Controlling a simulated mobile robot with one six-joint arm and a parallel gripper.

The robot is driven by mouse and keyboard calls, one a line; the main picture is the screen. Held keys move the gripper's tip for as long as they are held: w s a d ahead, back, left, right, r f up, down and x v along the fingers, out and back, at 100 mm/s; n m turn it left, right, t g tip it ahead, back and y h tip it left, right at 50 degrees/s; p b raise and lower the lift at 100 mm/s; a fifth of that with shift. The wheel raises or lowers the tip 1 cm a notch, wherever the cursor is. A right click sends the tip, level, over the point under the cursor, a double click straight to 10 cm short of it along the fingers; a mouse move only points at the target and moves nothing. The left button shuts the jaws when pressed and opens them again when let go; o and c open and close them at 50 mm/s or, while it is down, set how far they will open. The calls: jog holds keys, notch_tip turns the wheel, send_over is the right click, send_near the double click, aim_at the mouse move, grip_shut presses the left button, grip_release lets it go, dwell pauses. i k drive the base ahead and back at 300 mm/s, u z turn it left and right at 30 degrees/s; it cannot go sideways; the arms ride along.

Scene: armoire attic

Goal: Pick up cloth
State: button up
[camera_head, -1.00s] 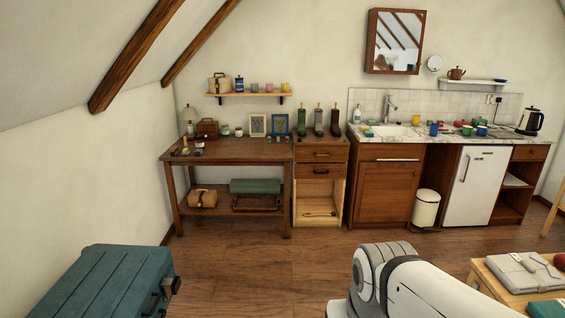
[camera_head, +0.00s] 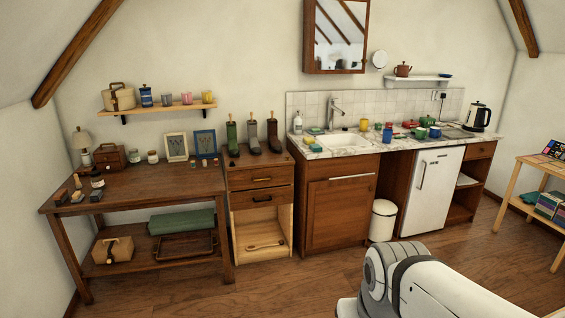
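I cannot make out a cloth for certain in the head view. Small green and yellow items (camera_head: 314,131) lie on the counter left of the sink (camera_head: 343,141), too small to tell whether one is a cloth. A green roll or folded bundle (camera_head: 181,222) lies on the lower shelf of the wooden workbench (camera_head: 150,187); its material is unclear. My white arm fills the lower right of the view. My gripper is out of view.
The marble counter (camera_head: 308,155) also holds several cups and a kettle (camera_head: 478,116). Below are a cabinet (camera_head: 340,210), a white bin (camera_head: 382,221) and a small fridge (camera_head: 431,190). A wooden shelf unit (camera_head: 537,190) stands right. The floor (camera_head: 290,285) before the workbench is clear.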

aim_at(314, 147)
jog(key=z, duration=0.35)
jog(key=i, duration=4.2)
jog(key=u, duration=0.25)
